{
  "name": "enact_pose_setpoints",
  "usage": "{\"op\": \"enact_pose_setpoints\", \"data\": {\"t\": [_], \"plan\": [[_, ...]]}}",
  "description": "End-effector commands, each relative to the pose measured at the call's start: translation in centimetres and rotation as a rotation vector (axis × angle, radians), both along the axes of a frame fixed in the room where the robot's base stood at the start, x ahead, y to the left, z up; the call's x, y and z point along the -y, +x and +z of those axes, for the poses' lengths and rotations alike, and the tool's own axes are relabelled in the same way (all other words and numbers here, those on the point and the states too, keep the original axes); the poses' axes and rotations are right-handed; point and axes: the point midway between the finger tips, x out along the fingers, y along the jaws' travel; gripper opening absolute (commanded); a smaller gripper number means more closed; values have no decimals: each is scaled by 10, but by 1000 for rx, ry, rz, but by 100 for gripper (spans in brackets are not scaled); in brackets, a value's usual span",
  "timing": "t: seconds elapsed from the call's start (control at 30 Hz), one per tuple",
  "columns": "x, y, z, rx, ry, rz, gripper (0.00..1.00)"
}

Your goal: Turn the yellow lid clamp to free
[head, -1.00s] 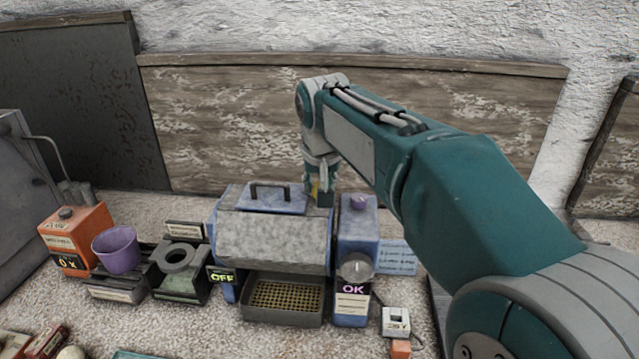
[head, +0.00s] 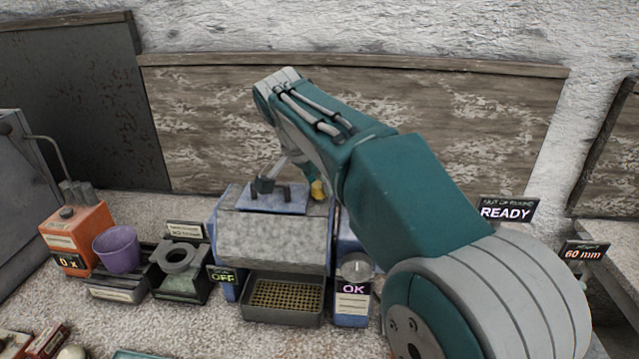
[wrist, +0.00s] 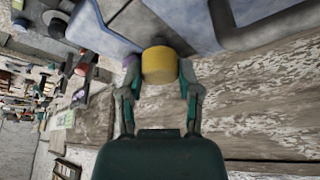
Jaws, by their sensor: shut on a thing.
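The yellow lid clamp (head: 318,190) is a small rounded knob at the right end of the blue lid (head: 255,205) on the grey box. In the wrist view the clamp (wrist: 159,64) sits between the two fingers of my gripper (wrist: 161,84), which is shut on it. In the head view my wrist comes down over the lid from behind, and the arm hides part of the gripper. The lid's dark bar handle (wrist: 275,24) shows at the top right of the wrist view.
An OFF sign (head: 222,276) is at left. A purple cup (head: 117,249) and orange container (head: 77,236) stand further left. READY (head: 506,212) and 60 mm (head: 583,253) signs show at right.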

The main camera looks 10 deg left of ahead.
Motion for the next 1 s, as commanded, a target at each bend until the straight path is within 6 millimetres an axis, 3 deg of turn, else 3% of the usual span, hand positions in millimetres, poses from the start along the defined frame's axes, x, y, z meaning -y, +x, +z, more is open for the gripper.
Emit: {"op": "enact_pose_setpoints", "data": {"t": [0.3,0.83,0.87,0.9,0.93,1.0], "plan": [[-2,-1,-4,-9,-1,-114,0],[-3,0,-4,-8,1,-135,0],[-3,0,-4,-7,0,-135,53],[-3,0,-3,-7,0,-135,71],[-2,0,-3,-6,1,-134,79],[-2,0,-3,-5,1,-135,79]]}}
